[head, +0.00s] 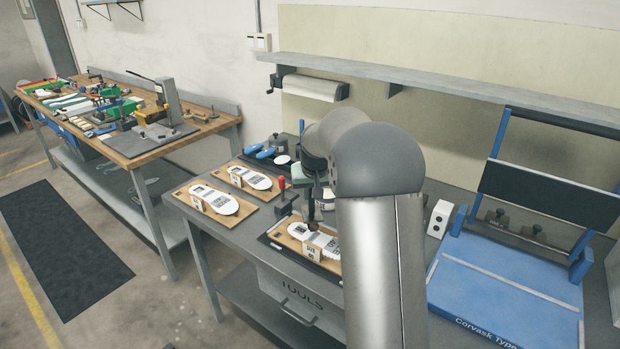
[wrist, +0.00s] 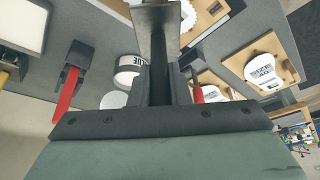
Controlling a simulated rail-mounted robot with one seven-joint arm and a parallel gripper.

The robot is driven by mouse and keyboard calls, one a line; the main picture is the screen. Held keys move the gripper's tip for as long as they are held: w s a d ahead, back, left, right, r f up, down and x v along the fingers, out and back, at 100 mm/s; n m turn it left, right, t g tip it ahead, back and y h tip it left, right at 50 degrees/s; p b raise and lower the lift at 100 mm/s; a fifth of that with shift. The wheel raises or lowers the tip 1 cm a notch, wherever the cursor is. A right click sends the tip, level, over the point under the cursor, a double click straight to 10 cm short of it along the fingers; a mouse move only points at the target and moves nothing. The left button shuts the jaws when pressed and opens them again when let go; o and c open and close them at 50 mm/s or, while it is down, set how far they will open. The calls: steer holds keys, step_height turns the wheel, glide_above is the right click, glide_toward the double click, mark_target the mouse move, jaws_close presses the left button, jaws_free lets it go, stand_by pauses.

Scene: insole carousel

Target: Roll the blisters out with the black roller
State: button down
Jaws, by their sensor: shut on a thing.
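In the head view my gripper (head: 313,195) points down over the nearest wooden board, largely hidden by my arm. It is shut on a dark tool, apparently the black roller (head: 312,212), just above or touching the insole; I cannot tell which. The white insole (head: 303,231) has black print and lies on that board (head: 285,240), with a small labelled block across it. In the wrist view my gripper (wrist: 160,95) shows from behind. The tool's grey and black part reaches up the picture towards the board; its roller end is not clear.
Two more boards with white insoles (head: 220,201) (head: 257,181) lie to the left on the grey bench. A red-handled tool (head: 282,185) stands close to the left of my gripper. A white tin (wrist: 130,72) shows in the wrist view. A blue frame (head: 510,290) stands at right.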

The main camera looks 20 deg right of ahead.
steer(key=shift+r+p, duration=0.85)
steer(key=shift+r, duration=0.95)
steer(key=shift+f, duration=0.1)
